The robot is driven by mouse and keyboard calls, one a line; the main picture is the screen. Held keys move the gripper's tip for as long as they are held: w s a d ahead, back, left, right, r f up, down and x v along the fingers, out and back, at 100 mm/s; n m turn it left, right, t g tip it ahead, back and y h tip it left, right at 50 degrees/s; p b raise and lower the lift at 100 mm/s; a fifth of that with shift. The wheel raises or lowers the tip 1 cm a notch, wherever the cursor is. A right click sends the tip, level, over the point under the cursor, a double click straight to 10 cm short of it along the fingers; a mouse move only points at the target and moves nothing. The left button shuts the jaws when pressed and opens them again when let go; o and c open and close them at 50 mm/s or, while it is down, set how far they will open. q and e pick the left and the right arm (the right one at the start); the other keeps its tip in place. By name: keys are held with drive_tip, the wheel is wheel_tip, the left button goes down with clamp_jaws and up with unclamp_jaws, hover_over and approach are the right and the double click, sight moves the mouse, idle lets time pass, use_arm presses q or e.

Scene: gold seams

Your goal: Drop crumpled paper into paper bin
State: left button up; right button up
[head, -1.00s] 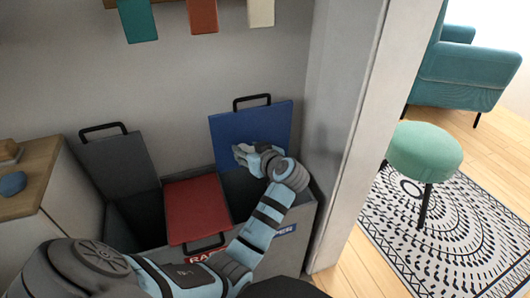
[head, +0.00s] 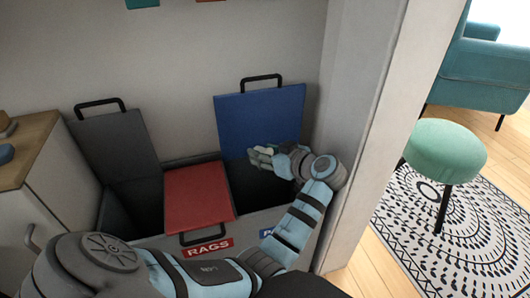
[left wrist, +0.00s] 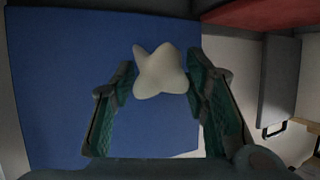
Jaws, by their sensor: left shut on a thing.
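My left gripper (head: 262,156) is at the right-hand bin compartment, in front of its raised blue lid (head: 262,118) and above the dark opening. In the left wrist view the gripper (left wrist: 160,88) is shut on a white, lumpy crumpled paper (left wrist: 160,70), held between the fingertips with the blue lid (left wrist: 70,90) behind. The paper is hard to make out in the head view. The paper bin's front label (head: 267,233) is blue and mostly hidden by my forearm. My right gripper is out of view.
The middle compartment has a shut red lid (head: 198,192) and a RAGS label (head: 209,247). The left compartment stands open under a raised dark grey lid (head: 115,148). A wall pillar (head: 365,130) rises close to the right of my arm. A wood-topped cabinet (head: 28,145) is at left.

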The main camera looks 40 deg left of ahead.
sight(265, 149)
use_arm(q)
drive_tip(key=o, duration=0.8)
drive_tip(key=shift+c, duration=0.2)
wheel_tip(265, 149, up, 10)
